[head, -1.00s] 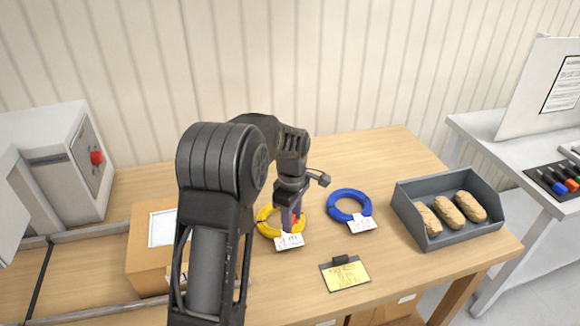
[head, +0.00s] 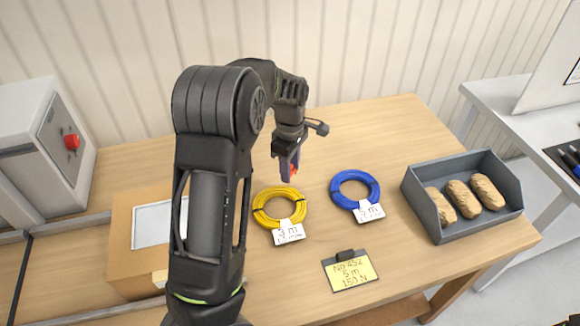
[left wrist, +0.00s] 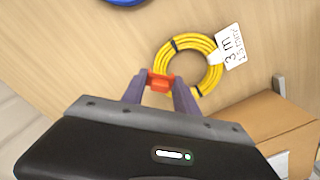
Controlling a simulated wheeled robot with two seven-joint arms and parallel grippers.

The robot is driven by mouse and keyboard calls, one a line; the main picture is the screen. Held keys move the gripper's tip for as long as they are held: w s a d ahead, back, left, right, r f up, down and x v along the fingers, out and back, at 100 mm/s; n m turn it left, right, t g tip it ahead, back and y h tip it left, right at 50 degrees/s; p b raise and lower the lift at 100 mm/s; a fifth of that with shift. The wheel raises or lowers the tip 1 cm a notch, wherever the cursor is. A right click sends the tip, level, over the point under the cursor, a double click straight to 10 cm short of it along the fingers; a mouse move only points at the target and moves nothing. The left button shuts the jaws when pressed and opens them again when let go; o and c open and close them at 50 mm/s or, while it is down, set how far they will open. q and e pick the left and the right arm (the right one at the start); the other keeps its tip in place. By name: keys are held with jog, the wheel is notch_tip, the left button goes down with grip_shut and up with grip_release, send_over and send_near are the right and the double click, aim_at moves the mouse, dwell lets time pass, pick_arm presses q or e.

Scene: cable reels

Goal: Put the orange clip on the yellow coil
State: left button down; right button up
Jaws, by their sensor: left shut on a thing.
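The yellow coil (head: 279,207) lies flat on the table with a white tag reading 3 m; it also shows in the left wrist view (left wrist: 214,66). My left gripper (head: 289,172) is above the table, just behind the coil in the head view. It is shut on the orange clip (left wrist: 160,82), a small block between the fingertips in the left wrist view. In that view the clip is beside the coil's edge; its height over the table is hard to tell. My right gripper is not in view.
A blue coil (head: 355,188) with a tag lies right of the yellow one. A grey bin (head: 430,206) holds several brown lumps at the right. A cardboard box (head: 124,244) is at the left.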

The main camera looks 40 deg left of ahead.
pick_arm(q)
jog(key=b, duration=0.3)
send_over(290, 190)
jog(key=shift+f, duration=2.05)
jog(key=shift+f, duration=0.35)
jog(key=shift+f+b, duration=0.3)
jog(key=shift+f, duration=0.3)
jog(key=shift+f+b, duration=0.25)
jog(key=shift+b, duration=0.05)
jog(key=shift+f, duration=0.3)
